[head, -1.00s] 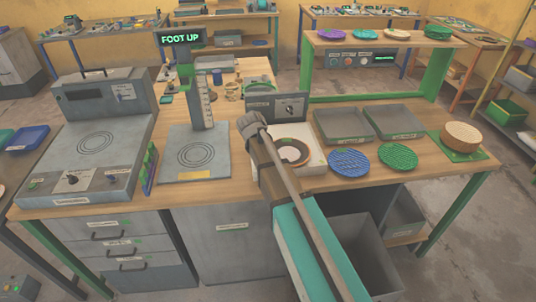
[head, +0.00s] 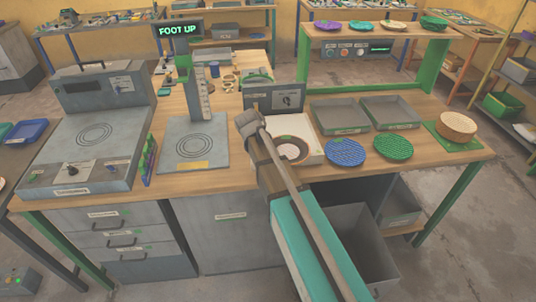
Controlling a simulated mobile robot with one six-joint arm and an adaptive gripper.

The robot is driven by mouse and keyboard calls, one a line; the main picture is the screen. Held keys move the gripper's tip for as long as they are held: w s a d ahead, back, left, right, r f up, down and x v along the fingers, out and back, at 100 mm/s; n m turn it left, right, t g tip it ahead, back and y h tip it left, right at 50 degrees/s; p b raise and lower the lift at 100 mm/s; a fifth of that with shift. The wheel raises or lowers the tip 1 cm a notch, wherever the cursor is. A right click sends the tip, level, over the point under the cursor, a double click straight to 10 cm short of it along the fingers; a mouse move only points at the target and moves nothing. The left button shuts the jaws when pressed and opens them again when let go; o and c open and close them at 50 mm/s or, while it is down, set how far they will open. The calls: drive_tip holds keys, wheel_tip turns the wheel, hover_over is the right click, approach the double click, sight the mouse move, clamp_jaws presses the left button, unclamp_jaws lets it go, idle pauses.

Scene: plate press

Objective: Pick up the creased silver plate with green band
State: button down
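I cannot make out a creased silver plate with a green band for certain. A small green-rimmed item (head: 257,76) lies at the back of the workbench, partly hidden and too small to identify. A blue plate (head: 345,152) and a green plate (head: 393,147) with woven-looking surfaces lie near the bench's front edge. My folded arm reaches up the middle of the picture, its elbow in front of a white device with a brown ring (head: 291,148). My gripper is not visible.
The workbench (head: 225,190) carries a grey machine (head: 88,140), a press under a "FOOT UP" sign (head: 181,30), two grey trays (head: 338,117) and a beige round stack (head: 457,126) on a green mat. A shelf (head: 365,39) behind holds several coloured plates. Floor is clear at right.

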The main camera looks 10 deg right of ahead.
drive_tip(key=c, duration=0.6)
unclamp_jaws()
drive_tip(key=shift+c, duration=0.2)
drive_tip(key=shift+c, duration=0.2)
drive_tip(key=shift+c, duration=0.4)
drive_tip(key=shift+r+p, duration=0.45)
drive_tip(key=shift+p, duration=0.05)
drive_tip(key=shift+r+p, duration=0.6)
drive_tip(key=shift+s+a, duration=0.15)
drive_tip(key=shift+s, duration=0.1)
